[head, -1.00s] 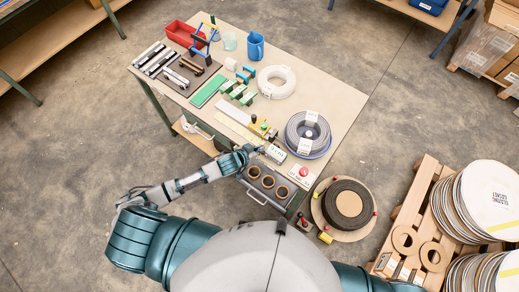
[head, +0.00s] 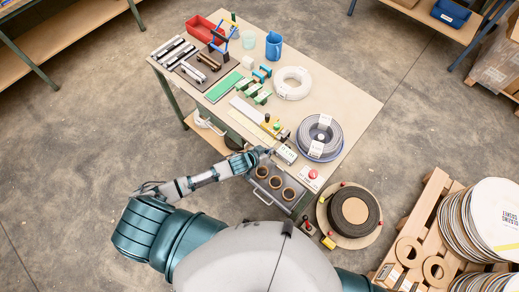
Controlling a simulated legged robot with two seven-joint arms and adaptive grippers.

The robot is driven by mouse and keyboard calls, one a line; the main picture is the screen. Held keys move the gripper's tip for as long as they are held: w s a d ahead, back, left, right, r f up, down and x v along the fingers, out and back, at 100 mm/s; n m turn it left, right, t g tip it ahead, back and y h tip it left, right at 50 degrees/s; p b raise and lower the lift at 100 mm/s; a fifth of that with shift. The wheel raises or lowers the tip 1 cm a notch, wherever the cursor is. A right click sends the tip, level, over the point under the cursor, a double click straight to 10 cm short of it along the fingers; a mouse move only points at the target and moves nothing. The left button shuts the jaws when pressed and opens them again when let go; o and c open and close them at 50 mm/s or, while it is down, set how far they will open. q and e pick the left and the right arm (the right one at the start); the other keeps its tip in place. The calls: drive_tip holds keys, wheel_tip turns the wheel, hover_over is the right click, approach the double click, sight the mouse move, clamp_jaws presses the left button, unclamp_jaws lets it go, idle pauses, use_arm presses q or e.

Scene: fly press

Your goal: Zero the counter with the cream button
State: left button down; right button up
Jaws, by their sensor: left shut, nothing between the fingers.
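The counter (head: 286,154) is a small pale box with a display, at the front edge of the workbench. The cream button is too small to make out, and my gripper may cover it. My left gripper (head: 268,151) is shut and empty, with its fingertips right beside the counter's left end. I cannot tell whether they touch it. My right gripper is out of the picture.
A tray with several brown rings (head: 276,182) sits just below my left gripper. A red mushroom button (head: 313,174), a grey wire coil (head: 320,138) and a large brown reel (head: 353,211) are to the right. Green-handled tools (head: 257,92) lie farther back on the bench (head: 342,103).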

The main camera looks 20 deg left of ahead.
use_arm(q)
drive_tip(key=shift+f, duration=0.25)
drive_tip(key=shift+r, duration=0.3)
drive_tip(key=r, duration=0.5)
drive_tip(key=shift+w+a+r, duration=0.1)
drive_tip(key=shift+a+r, duration=0.05)
drive_tip(key=shift+a, duration=0.15)
drive_tip(key=v, duration=1)
drive_tip(key=w+a+f+n+g+y, duration=0.15)
drive_tip(key=a+f, duration=0.25)
drive_tip(key=f, duration=0.5)
drive_tip(key=w+a+f+y, duration=0.1)
drive_tip(key=a+f+y, duration=0.1)
drive_tip(key=a+f, duration=0.45)
drive_tip(key=s+a+f+g, duration=0.1)
drive_tip(key=s+f, duration=0.4)
drive_tip(key=f, duration=0.4)
drive_tip(key=s+f+g+y, duration=0.1)
drive_tip(key=s+f, duration=0.4)
drive_tip(key=f, duration=0.5)
drive_tip(key=shift+s+a+p, duration=0.25)
drive_tip(key=shift+a+p, duration=0.05)
drive_tip(key=shift+a, duration=0.1)
